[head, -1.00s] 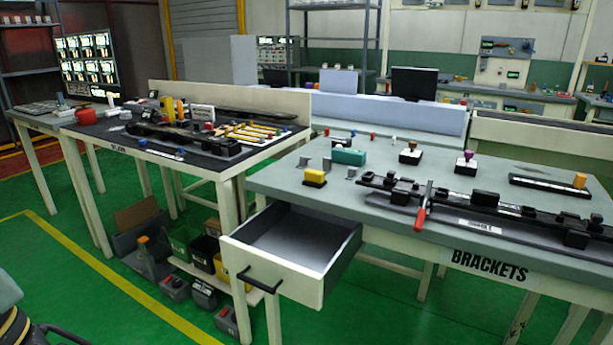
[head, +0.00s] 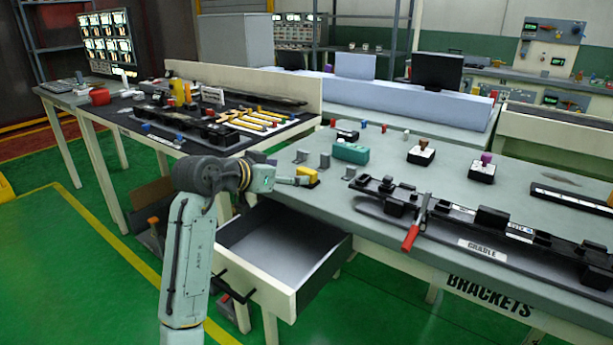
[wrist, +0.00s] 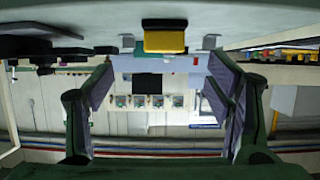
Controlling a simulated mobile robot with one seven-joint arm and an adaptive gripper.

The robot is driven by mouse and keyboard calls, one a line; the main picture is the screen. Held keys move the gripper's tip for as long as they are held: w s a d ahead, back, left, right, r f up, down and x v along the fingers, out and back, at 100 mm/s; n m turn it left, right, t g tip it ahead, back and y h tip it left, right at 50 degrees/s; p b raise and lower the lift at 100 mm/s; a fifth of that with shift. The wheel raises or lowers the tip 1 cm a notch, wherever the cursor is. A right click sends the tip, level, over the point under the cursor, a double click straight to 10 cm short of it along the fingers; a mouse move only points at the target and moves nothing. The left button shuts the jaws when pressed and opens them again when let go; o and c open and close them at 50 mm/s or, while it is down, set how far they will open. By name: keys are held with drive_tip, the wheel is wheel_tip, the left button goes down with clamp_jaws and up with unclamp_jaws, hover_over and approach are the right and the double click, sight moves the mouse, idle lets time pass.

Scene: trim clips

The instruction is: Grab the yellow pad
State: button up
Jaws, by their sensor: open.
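In the wrist view, which looks upside down, the yellow pad (wrist: 165,41) is at the top centre. My gripper's fingers (wrist: 161,85) are spread wide with nothing between them. The pad appears centred between the fingers but beyond their tips.
An open, empty drawer (head: 272,290) sticks out below my gripper. Grey brackets (head: 324,161) and a teal block (head: 351,152) stand close behind the pad. A long black cradle (head: 466,214) with a red-handled clamp (head: 411,236) lies to the right.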

sight(304, 172)
drive_tip(key=p+x, duration=0.1)
drive_tip(key=x, duration=0.4)
drive_tip(key=p+x, duration=0.2)
drive_tip(key=x, duration=0.2)
drive_tip(key=shift+w+a+f, duration=0.1)
drive_tip(key=shift+w+f, duration=0.05)
drive_tip(key=shift+w, duration=0.05)
drive_tip(key=c, duration=1.3)
